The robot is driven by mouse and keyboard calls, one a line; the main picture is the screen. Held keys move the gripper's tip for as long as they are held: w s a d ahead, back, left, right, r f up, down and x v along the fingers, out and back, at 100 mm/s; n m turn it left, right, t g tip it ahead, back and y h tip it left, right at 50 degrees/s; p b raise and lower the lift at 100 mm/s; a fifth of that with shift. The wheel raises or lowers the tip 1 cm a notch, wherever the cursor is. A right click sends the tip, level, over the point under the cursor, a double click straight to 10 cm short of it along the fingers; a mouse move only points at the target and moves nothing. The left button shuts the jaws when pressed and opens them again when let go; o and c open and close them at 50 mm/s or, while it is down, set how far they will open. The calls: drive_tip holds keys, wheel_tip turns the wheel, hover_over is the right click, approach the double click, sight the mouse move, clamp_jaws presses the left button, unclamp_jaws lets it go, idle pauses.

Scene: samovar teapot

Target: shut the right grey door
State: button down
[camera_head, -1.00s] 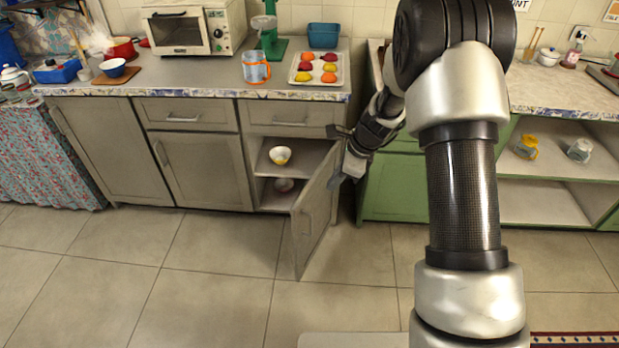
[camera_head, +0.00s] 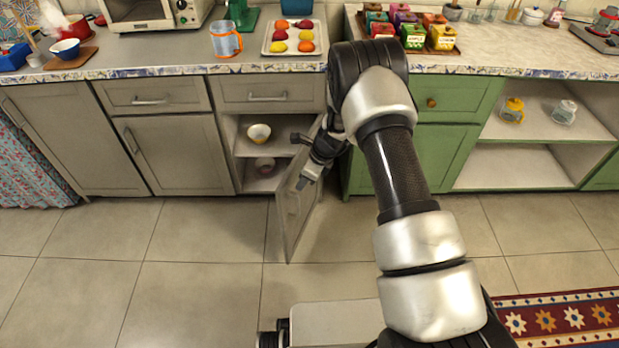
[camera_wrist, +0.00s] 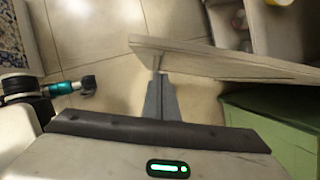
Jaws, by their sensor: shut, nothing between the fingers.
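The right grey door (camera_head: 293,218) stands open in the head view, hinged at the right side of its grey cabinet and swung out over the floor. The cabinet's two shelves show, with a yellow-and-white bowl (camera_head: 259,133) on the upper one and another bowl (camera_head: 265,166) on the lower one. My gripper (camera_head: 304,183) is shut and empty, at the door's outer face. In the wrist view the shut fingers (camera_wrist: 158,80) reach up to the door panel (camera_wrist: 215,60); I cannot tell whether they touch it.
A green cabinet (camera_head: 445,155) with open shelves stands to the right, close beside my arm. The grey counter (camera_head: 190,52) above holds a tray, a jug and an oven. The tiled floor (camera_head: 190,240) left of the door is clear. A patterned rug (camera_head: 560,318) lies at bottom right.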

sight(286, 188)
drive_tip(key=shift+w+a+r, duration=0.1)
drive_tip(key=shift+w+a, duration=0.2)
drive_tip(key=shift+a, duration=0.45)
drive_tip(key=shift+w+a+r, duration=0.1)
drive_tip(key=shift+w+a, duration=0.2)
drive_tip(key=shift+a, duration=0.4)
drive_tip(key=shift+a, duration=0.15)
